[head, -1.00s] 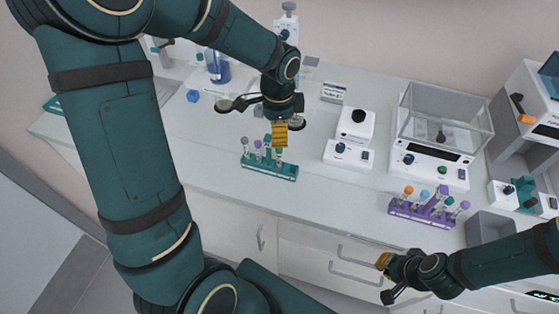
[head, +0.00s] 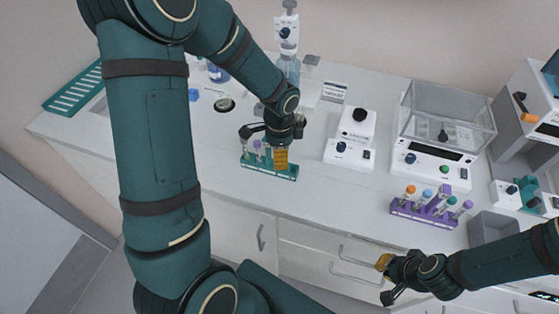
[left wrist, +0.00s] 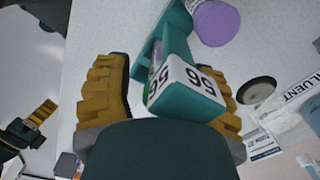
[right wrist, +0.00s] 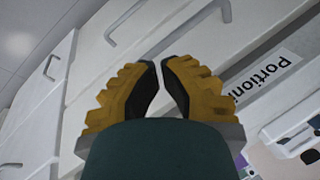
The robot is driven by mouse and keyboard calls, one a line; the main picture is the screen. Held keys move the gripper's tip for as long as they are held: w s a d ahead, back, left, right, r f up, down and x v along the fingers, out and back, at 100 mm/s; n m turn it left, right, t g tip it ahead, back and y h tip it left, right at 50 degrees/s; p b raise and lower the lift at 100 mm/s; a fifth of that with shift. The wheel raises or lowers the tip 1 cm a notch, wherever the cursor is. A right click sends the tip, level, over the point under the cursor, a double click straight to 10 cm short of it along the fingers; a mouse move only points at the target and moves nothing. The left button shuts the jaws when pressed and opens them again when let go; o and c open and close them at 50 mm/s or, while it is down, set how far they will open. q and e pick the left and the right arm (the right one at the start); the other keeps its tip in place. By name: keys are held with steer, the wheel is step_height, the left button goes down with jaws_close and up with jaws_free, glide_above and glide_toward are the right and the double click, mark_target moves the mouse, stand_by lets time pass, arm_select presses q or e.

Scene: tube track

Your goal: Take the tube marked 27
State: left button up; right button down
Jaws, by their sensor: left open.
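My left gripper (head: 266,154) is open over the teal tube rack (head: 270,173). In the left wrist view its yellow fingers (left wrist: 165,90) stand apart on either side of a teal block with a white numbered label (left wrist: 190,82). The label shows two-digit marks, like 56, not 27. A purple-capped tube (left wrist: 216,22) is just beyond it. Several tubes stand in the rack, partly hidden by my gripper. A purple rack (head: 422,212) with several tubes stands at right. No 27 is legible. My right gripper (head: 388,279) is empty, its fingertips close together in the right wrist view (right wrist: 160,68).
Behind the racks are a white device with a black knob (head: 350,140) and a clear-walled balance (head: 445,120). A grey bin (head: 488,226) is right of the purple rack. A dark round disc (head: 224,104) lies behind the teal rack. Bench between the racks is clear.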

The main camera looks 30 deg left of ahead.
arm_select(q)
jaws_close()
steer(key=shift+r, duration=0.1)
step_height(320, 180, up, 10)
steer(key=shift+f+p, duration=0.1)
steer(key=shift+p, duration=0.5)
